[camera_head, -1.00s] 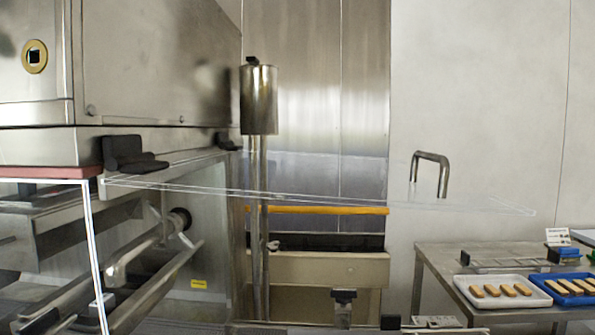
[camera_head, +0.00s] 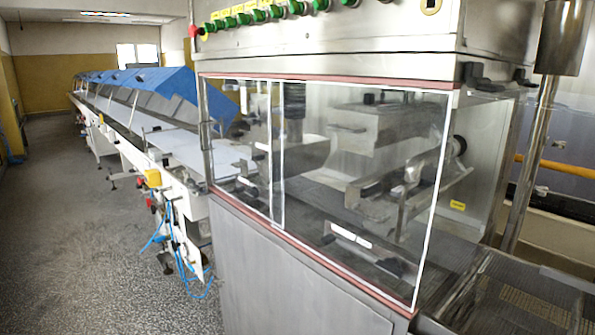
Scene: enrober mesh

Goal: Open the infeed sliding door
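The enrober (camera_head: 305,275) is a steel cabinet with a clear glazed front under a steel control box. The glazing has a narrow left pane (camera_head: 238,120) and a wide right sliding pane (camera_head: 320,120), both edged in white. Their upright edges meet or overlap near the left third, and the panes span the front opening. I cannot tell which pane is the infeed door. Through the glass I see steel rollers and brackets. Neither of my grippers is in view.
A long conveyor line (camera_head: 140,125) with blue covers runs away at the left, with blue hoses (camera_head: 185,270) beside it. The grey floor (camera_head: 80,240) at the far left is clear. A wire mesh belt (camera_head: 530,300) and a steel post (camera_head: 540,120) stand at the right.

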